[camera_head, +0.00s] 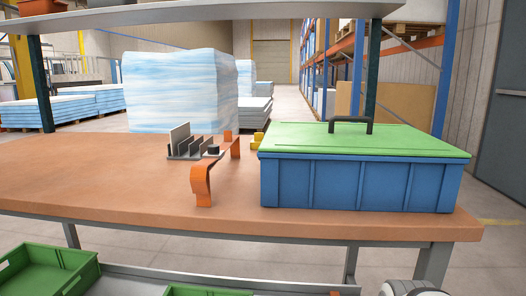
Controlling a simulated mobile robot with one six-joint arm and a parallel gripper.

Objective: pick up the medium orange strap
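Bent orange metal straps stand on the brown workbench (90,185), left of the blue bin. The front orange strap (203,184) looks the largest, with a curved top and a foot on the bench. Behind it to the right is another orange strap (235,148), partly overlapped with its neighbours. A small orange piece (228,135) shows farther back. I cannot tell surely which one is the medium strap, as distance affects their apparent size. My gripper is not in view; only a rounded white-grey part, apparently of my arm, shows at the bottom right edge.
A blue bin (350,187) with a green lid (400,140) and black handle stands right of the straps. A grey slotted rack (187,150), a dark knob-like piece (213,149) and yellow blocks (257,140) are close by. A shelf (210,17) overhangs the bench. The bench's left is clear.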

